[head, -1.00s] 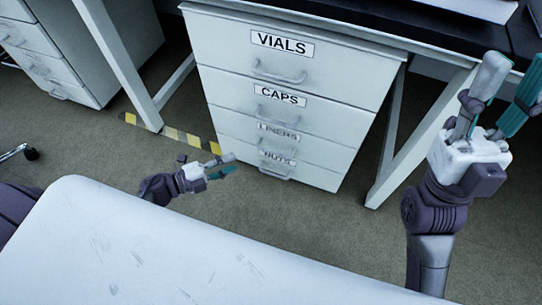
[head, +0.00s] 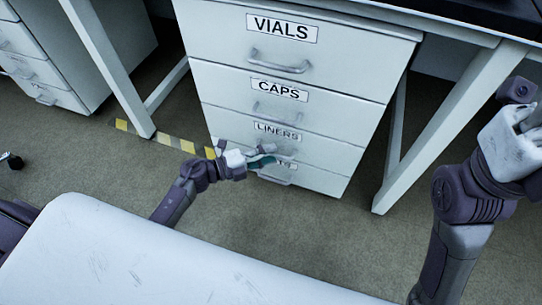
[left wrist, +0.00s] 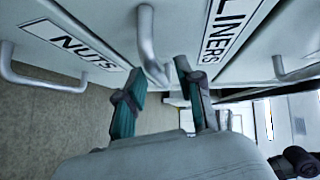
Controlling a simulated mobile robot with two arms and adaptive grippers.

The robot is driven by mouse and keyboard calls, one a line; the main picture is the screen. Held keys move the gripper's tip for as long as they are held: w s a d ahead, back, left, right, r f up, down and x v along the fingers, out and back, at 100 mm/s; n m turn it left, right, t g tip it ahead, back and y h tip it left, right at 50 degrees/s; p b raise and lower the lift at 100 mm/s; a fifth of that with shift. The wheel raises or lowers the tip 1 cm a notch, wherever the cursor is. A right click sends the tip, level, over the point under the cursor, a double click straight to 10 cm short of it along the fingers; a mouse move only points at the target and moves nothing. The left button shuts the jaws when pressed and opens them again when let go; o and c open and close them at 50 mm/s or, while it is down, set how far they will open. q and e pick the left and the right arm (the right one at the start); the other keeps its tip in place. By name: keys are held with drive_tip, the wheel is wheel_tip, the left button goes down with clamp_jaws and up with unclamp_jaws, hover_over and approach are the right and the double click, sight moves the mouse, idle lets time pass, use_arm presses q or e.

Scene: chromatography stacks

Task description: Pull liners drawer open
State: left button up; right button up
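The liners drawer (head: 325,148) is the third of the stacked drawers in the white cabinet, under the caps drawer. Its front looks flush with the others. In the left wrist view its handle (left wrist: 147,40) sits beside the LINERS label (left wrist: 228,25).
The vials drawer (head: 215,35) and caps drawer (head: 215,85) are above, the nuts drawer (head: 320,178) below. A table leg (head: 450,125) stands right of the cabinet, another (head: 110,75) to its left. Open floor (head: 335,230) lies in front.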

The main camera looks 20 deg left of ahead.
use_arm(q)
drive_tip(key=shift+w+d, duration=0.4)
drive_tip(key=shift+d, duration=0.05)
clamp_jaws()
